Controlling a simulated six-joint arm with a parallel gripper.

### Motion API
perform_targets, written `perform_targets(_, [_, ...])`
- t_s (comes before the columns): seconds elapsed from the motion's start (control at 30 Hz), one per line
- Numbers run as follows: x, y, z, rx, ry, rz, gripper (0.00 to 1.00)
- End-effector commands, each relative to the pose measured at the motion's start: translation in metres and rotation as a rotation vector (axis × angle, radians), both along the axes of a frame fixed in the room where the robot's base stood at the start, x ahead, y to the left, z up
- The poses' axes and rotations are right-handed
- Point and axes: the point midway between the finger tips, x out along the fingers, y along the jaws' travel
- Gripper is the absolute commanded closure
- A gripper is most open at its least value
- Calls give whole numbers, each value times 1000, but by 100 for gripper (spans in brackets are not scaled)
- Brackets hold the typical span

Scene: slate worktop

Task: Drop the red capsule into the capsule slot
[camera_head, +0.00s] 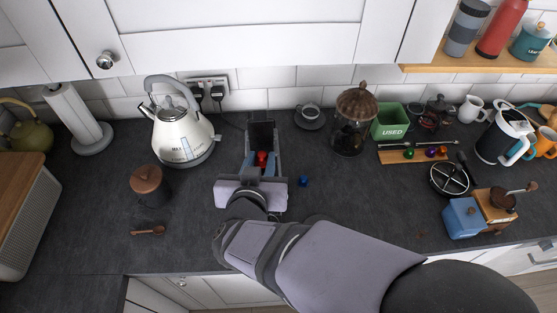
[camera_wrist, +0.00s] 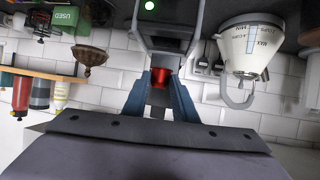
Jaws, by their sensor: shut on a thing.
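The red capsule (camera_head: 262,158) is between the blue fingers of my gripper (camera_head: 262,161), which is shut on it. The capsule also shows in the wrist view (camera_wrist: 161,77), between the fingertips (camera_wrist: 161,84). A dark and grey coffee machine (camera_head: 262,134) stands just beyond the fingers against the back of the worktop. Its frame also shows in the wrist view (camera_wrist: 168,22), close behind the capsule. The capsule looks to be at the machine's near side; I cannot tell whether it touches it. The capsule slot cannot be made out clearly.
A blue capsule (camera_head: 303,181) lies right of my gripper. A white kettle (camera_head: 182,135) stands left of the machine, and a brown-lidded jar (camera_head: 149,186) nearer. A dark-lidded glass jar (camera_head: 352,120) and a green "USED" bin (camera_head: 390,122) stand to the right.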

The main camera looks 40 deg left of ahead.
Motion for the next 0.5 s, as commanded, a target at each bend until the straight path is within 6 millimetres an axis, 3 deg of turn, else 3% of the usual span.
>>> perform_targets(0.5, [0, 0, -8, -2, -2, 34, 95])
